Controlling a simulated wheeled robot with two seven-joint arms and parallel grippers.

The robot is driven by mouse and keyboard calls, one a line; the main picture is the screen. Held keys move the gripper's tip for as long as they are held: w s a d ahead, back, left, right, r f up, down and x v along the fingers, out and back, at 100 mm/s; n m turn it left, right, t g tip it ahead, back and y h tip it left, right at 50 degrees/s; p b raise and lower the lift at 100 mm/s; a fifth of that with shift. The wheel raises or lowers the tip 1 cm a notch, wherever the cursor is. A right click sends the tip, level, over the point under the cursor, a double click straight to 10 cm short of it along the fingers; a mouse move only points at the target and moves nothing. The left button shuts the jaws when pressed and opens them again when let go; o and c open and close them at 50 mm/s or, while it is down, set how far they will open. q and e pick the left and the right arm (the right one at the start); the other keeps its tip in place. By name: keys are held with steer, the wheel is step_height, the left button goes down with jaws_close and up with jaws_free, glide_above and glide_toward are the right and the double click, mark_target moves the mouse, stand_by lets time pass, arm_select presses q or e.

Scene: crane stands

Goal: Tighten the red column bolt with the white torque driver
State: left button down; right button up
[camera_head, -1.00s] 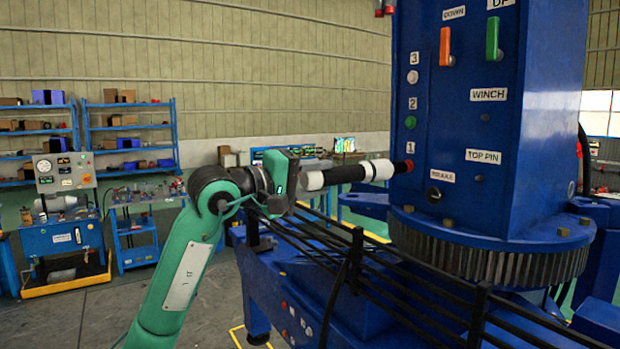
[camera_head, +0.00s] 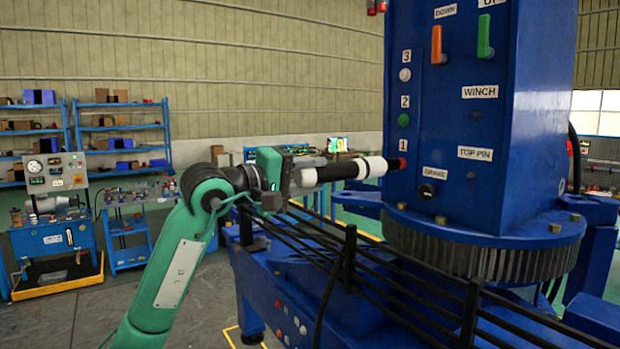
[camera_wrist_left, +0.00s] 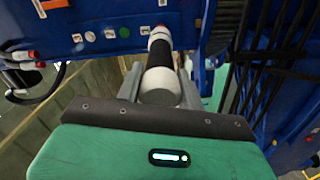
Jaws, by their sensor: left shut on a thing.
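The white torque driver (camera_head: 370,167) is a rod with white ends and a black middle. It lies nearly level, pointing right at the column. My left gripper (camera_head: 303,176) is shut on its rear white end; the wrist view also shows the driver (camera_wrist_left: 161,82) between the two grey fingers. The red bolt (camera_head: 397,163) is on the blue column's face by the label 1, at the driver's front end. They look in line and touching, but the exact seating is hidden. My right gripper is in neither current view.
The blue column (camera_head: 465,130) carries an orange lever (camera_head: 437,45), a green lever (camera_head: 484,38) and other bolts (camera_head: 404,119). A toothed ring (camera_head: 470,252) surrounds its foot. Black rails (camera_head: 349,260) run below the driver. Shelves (camera_head: 123,128) stand far behind at left.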

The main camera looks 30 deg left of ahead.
arm_select(q)
steer(key=shift+r, duration=0.15)
steer(key=shift+w+d, duration=0.1)
steer(key=shift+w, duration=0.1)
stand_by(0.3)
steer(key=shift+w+d, duration=0.25)
steer(key=shift+w, duration=0.35)
stand_by(0.6)
stand_by(0.4)
stand_by(0.5)
stand_by(0.5)
steer(key=shift+b, duration=0.45)
stand_by(0.6)
steer(key=shift+w, duration=0.1)
stand_by(1.1)
